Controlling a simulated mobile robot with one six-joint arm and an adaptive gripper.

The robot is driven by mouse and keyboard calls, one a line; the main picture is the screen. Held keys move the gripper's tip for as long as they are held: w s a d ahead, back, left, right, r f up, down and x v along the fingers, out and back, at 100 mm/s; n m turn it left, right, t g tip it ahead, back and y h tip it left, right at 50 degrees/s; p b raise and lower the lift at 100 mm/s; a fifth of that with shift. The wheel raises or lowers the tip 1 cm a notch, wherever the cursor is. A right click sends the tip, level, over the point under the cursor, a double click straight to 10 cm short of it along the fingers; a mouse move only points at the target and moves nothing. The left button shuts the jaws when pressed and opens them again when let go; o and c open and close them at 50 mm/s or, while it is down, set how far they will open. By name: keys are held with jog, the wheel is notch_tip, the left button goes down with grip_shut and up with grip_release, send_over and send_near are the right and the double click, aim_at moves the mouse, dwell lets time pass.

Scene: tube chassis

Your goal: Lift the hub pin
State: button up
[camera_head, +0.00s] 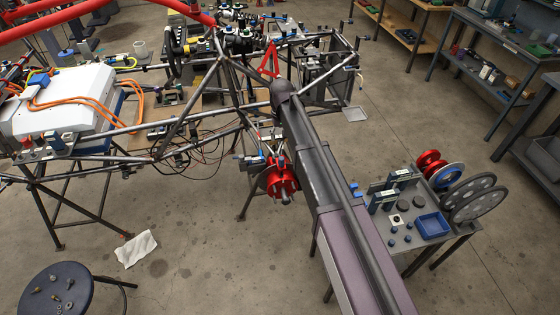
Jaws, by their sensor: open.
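A red hub (280,182) is mounted at the near side of the tube chassis (185,118), left of my arm. A small pin-like stub (285,201) shows at the front of the hub; I cannot tell whether it is the hub pin. Blue and silver parts are crowded just above and behind the hub. My arm runs up the middle of the view and covers what lies behind it. I cannot make out my gripper or its fingers, nor where it is relative to the hub.
A grey side table (415,261) at the right bears a blue tray (432,225), grey discs (474,197) and small parts. A round stool (62,292) holds loose hardware at lower left. A white cloth (137,248) lies on the floor. Shelves line the right; open floor separates them.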

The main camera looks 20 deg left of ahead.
aim_at(281, 158)
jog(key=shift+f+b, duration=6.05)
jog(key=shift+f, duration=0.25)
